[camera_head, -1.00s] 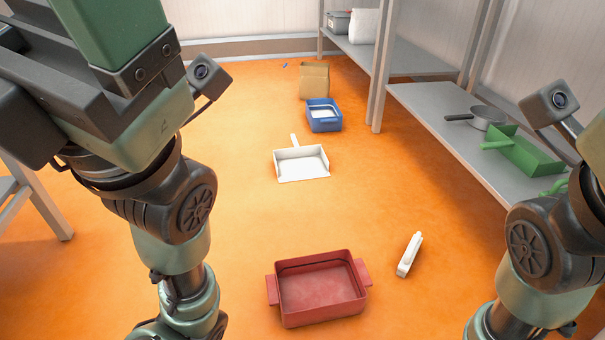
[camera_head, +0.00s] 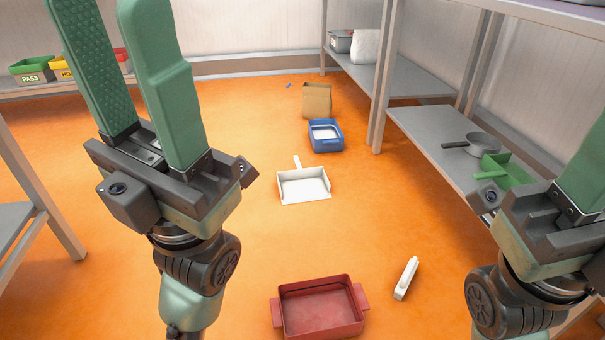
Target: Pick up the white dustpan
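The white dustpan (camera_head: 303,186) lies on the orange floor near the middle of the view, its handle pointing away from me. My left gripper (camera_head: 112,15) is raised at the left with its two green fingers pointing up; a gap shows between them and nothing is in it. My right gripper (camera_head: 585,170) is at the right edge, also raised; only part of one green finger shows, and the rest is cut off by the frame. Both grippers are well apart from the dustpan.
A red tray (camera_head: 320,306) and a white brush-like item (camera_head: 406,278) lie on the floor close to me. A blue bin (camera_head: 325,136) and a brown bag (camera_head: 317,100) stand beyond the dustpan. A grey shelf (camera_head: 424,128) holds a pan and a green dustpan. Floor around the dustpan is clear.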

